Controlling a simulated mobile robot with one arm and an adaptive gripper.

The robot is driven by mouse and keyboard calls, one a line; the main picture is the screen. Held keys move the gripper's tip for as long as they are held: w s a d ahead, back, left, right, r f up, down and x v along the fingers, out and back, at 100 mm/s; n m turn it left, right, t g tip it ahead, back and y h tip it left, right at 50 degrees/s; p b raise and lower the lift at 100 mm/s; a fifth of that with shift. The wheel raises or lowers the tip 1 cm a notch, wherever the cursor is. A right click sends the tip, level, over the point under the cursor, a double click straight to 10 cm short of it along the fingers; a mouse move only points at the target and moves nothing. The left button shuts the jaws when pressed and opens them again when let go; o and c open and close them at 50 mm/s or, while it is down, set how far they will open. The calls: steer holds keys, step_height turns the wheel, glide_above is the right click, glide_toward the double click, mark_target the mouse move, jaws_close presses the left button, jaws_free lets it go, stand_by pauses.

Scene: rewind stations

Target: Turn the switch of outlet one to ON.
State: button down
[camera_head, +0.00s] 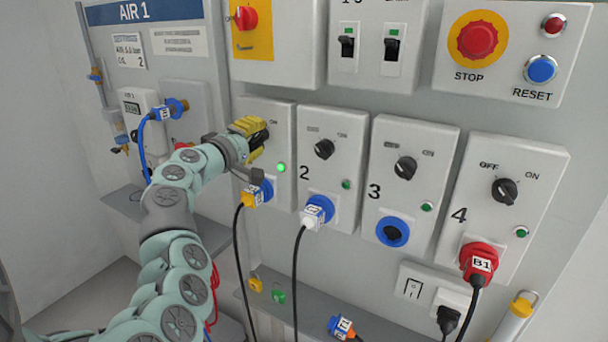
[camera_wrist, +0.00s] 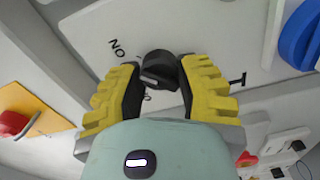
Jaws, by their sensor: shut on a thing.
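The outlet one panel (camera_head: 282,120) is the leftmost of the row. Its ON label and a brightly lit green lamp (camera_head: 281,168) show. My gripper (camera_head: 254,138) is at its switch and hides the knob in the head view. In the wrist view the black switch knob (camera_wrist: 158,66) sits between the dark pads of my yellow fingers, and my gripper (camera_wrist: 157,85) is shut on it. The ON label (camera_wrist: 117,48) lies at the knob's upper left in that view, and the mark "1" lies to the right. The knob's exact angle is hard to tell.
Outlets two (camera_head: 334,185), three (camera_head: 405,200) and four (camera_head: 503,215) stand to the right, with dim lamps. A yellow plug (camera_head: 252,197) is in outlet one's socket, just below my gripper. Air hoses hang at left. A shelf (camera_head: 310,314) runs below.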

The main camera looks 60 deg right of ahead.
steer(key=shift+w+f+m, duration=0.1)
steer(key=shift+m, duration=0.2)
steer(key=c, duration=0.6)
jaws_free()
steer(key=shift+o, duration=0.2)
steer(key=s+a, duration=0.1)
steer(key=a, duration=1.1)
